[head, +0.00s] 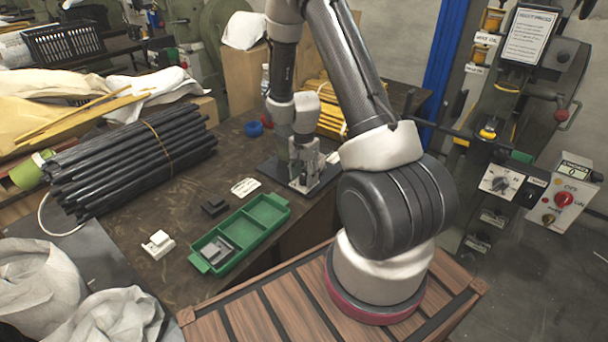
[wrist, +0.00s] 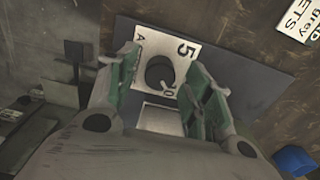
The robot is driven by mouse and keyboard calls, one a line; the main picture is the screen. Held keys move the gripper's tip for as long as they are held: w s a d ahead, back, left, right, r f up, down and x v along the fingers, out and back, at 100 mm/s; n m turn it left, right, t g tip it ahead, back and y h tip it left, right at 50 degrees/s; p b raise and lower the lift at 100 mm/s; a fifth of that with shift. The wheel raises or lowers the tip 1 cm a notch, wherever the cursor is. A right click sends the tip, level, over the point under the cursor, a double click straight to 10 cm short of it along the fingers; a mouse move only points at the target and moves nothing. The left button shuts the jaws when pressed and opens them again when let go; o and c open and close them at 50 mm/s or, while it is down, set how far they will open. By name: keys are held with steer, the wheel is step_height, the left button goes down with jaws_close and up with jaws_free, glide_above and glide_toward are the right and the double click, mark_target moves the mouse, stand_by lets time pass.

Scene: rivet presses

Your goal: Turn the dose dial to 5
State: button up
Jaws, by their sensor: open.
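The dose dial is a round black knob (wrist: 159,73) on a white plate (wrist: 188,62) in the wrist view. The plate is marked with a large 5 at its upper right, an A at its upper left and a 0 just below right of the knob. A small pale mark on the knob's lower right seems to face the 0. My gripper (wrist: 163,64) is open, its two green-padded fingers on either side of the knob. I cannot tell whether they touch it. In the head view my gripper (head: 301,158) is over the small press (head: 318,178), hiding the dial.
A green tray (head: 278,232) with a grey part, a white block (head: 158,244) and a black block (head: 214,204) lie on the brown table. Black rods (head: 135,160) lie at left. A control panel (head: 498,184) stands right.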

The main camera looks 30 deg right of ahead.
steer(key=c, duration=1)
steer(key=shift+n, duration=0.3)
steer(key=n, duration=0.8)
steer(key=shift+n, duration=0.4)
steer(key=n, duration=0.4)
steer(key=shift+n, duration=0.3)
steer(key=shift+w+n, duration=0.1)
steer(key=shift+n, duration=1.8)
steer(key=shift+r, duration=0.1)
